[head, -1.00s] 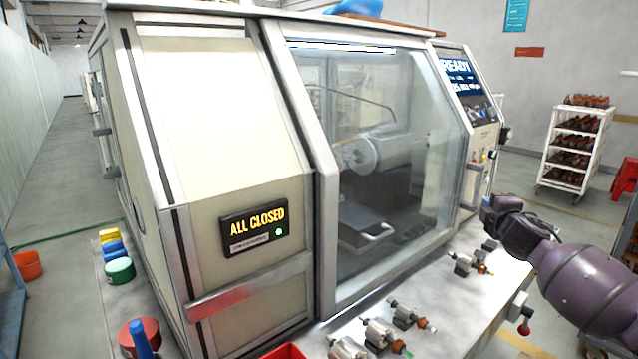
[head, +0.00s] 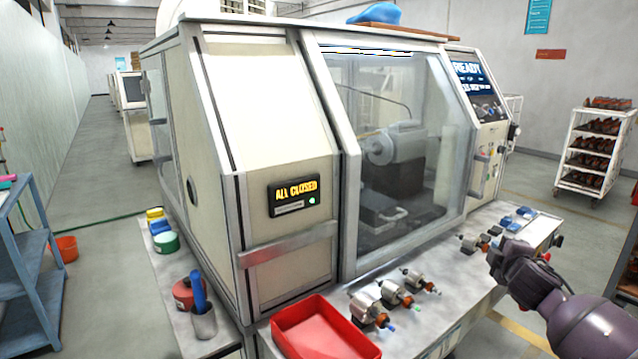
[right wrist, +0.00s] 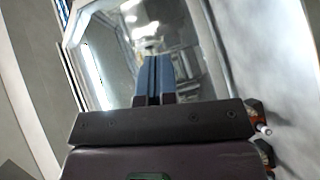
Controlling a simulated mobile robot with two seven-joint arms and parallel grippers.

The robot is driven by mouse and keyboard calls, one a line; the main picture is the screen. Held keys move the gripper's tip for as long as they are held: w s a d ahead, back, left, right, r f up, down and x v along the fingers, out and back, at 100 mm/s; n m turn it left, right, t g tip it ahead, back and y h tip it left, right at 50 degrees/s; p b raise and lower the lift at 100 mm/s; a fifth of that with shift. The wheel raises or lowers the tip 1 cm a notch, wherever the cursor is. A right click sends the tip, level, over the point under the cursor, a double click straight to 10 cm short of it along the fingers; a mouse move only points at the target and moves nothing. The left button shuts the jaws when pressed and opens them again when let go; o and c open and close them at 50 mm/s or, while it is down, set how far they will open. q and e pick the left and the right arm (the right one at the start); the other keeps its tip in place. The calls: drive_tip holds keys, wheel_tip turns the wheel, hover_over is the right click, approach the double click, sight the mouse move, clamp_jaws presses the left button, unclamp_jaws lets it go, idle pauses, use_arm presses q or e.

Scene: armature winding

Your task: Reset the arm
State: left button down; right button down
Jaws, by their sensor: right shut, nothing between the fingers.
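My right arm comes in from the right in the head view. Its gripper (head: 503,252) is above the right part of the machine's front ledge, with nothing held. In the right wrist view the two blue fingers (right wrist: 154,78) are together and empty, with the machine's window behind them. The winding machine (head: 268,130) stands closed, and its sign (head: 296,196) reads ALL CLOSED. Its control screen (head: 474,88) shows READY. My left gripper is in no view.
Several armatures (head: 396,292) lie on the front ledge, with another (head: 474,242) farther right near the gripper. A red tray (head: 318,332) sits at the front left. A blue shelf (head: 25,265) stands at the left. A white rack (head: 594,150) stands at the back right.

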drive_tip(key=s+a+f+m+g, duration=0.3)
drive_tip(key=s+a+f, duration=0.2)
drive_tip(key=s+f, duration=0.4)
drive_tip(key=s+a+f+m+g, duration=0.4)
drive_tip(key=s+f, duration=0.4)
drive_tip(key=s, duration=0.4)
drive_tip(key=s+a+f+m+g+y, duration=0.1)
drive_tip(key=s+a+m+g, duration=0.25)
drive_tip(key=s, duration=0.95)
drive_tip(key=s+a+m+g+y, duration=0.15)
drive_tip(key=s+m, duration=0.25)
drive_tip(key=s, duration=1)
drive_tip(key=w+f+n+t, duration=0.1)
drive_tip(key=w+f+t, duration=0.6)
drive_tip(key=f, duration=0.4)
drive_tip(key=shift+w+a, duration=0.15)
drive_tip(key=shift+w, duration=0.2)
